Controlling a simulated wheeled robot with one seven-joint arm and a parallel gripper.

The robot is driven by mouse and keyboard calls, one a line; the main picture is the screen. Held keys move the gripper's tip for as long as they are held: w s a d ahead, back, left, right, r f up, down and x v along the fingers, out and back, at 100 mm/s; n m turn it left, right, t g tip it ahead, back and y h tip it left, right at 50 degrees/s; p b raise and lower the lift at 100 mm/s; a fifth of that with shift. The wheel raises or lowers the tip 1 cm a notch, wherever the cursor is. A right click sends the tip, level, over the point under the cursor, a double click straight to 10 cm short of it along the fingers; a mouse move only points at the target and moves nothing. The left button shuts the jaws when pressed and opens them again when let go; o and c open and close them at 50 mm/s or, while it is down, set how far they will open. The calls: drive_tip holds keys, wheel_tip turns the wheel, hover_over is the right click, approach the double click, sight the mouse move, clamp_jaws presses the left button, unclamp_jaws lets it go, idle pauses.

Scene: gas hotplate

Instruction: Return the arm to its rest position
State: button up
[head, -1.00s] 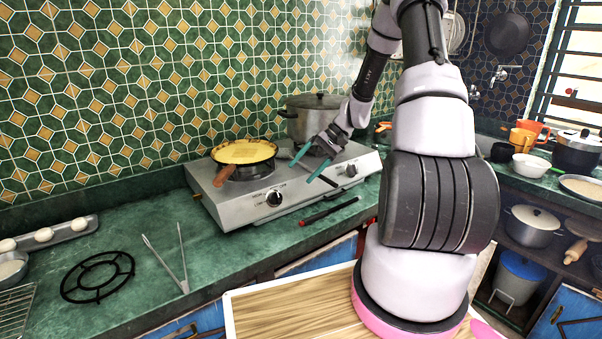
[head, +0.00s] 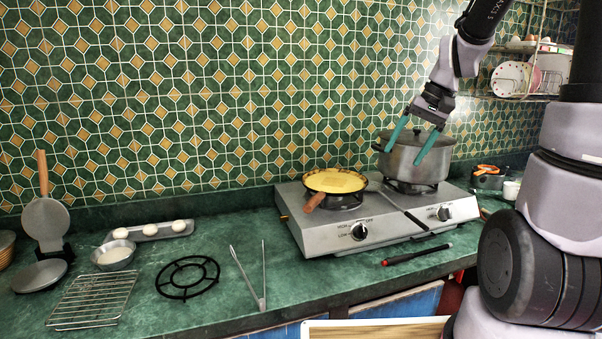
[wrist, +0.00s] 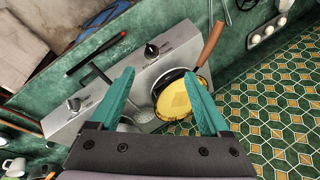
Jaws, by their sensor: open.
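My gripper (head: 407,156) is raised above the right side of the hotplate, in front of the lidded steel pot (head: 417,172) in the picture. Its two teal fingers are apart, with nothing held between them, and they point down. In the wrist view the open fingers (wrist: 158,72) frame part of the hotplate (wrist: 135,82) and the pan with yellow food (wrist: 177,98), which lies farther below. The steel gas hotplate (head: 340,238) carries that pan (head: 335,183) on its left burner and the pot on its right.
A dark-handled utensil (head: 405,213) lies across the hotplate. A red-and-black tool (head: 415,255), tongs (head: 250,280), a black trivet (head: 188,277) and a wire rack (head: 95,298) lie on the green counter. The tiled wall stands close behind. A dish rack (head: 525,70) hangs upper right.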

drive_tip(key=s+r+m+t+h, duration=0.1)
drive_tip(key=s+r+t, duration=0.4)
drive_tip(key=s+r, duration=0.6)
drive_tip(key=s+h, duration=0.1)
drive_tip(key=s, duration=0.2)
drive_tip(key=shift+s+a, duration=0.2)
drive_tip(key=shift+s, duration=0.15)
